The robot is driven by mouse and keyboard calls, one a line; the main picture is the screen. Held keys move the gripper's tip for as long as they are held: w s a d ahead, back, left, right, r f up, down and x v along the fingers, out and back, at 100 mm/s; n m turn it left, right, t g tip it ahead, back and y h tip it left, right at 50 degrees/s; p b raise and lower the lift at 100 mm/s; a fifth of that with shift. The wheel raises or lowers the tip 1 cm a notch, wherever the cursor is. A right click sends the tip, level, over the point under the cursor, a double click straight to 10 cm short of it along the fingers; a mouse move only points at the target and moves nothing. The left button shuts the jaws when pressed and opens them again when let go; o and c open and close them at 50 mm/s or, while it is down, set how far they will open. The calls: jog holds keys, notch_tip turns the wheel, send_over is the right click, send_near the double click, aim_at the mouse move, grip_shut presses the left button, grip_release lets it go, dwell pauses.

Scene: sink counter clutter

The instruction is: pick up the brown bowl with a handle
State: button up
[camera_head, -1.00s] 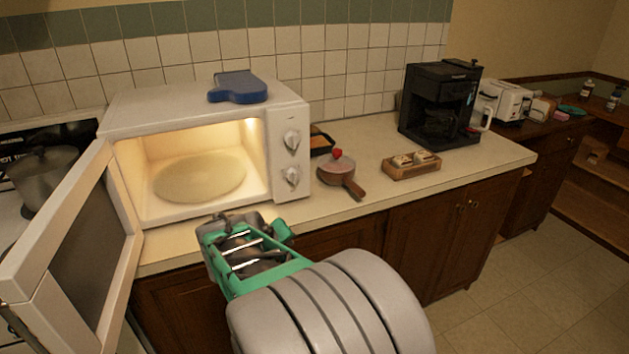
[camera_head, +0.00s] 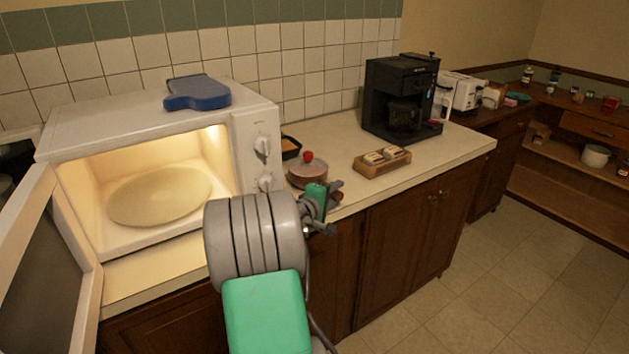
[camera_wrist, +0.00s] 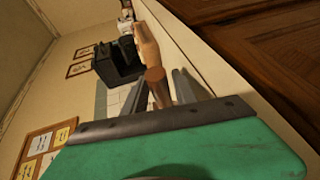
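The brown bowl with a handle (camera_head: 306,177) stands on the counter right of the microwave, with a small red round thing in it. Its handle is mostly hidden behind my gripper (camera_head: 332,207) in the head view. My gripper is at the counter's front edge, just in front of the bowl and to its right.
The open microwave (camera_head: 245,150) is on the left, with a blue board (camera_head: 198,93) on top. A wooden tray (camera_head: 372,170) with small items sits right of the bowl, and a black coffee maker (camera_head: 385,105) stands behind it. The counter's front right is clear.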

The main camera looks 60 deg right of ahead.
grip_shut()
dwell(0.3)
dwell(0.9)
jog(key=shift+r, duration=0.2)
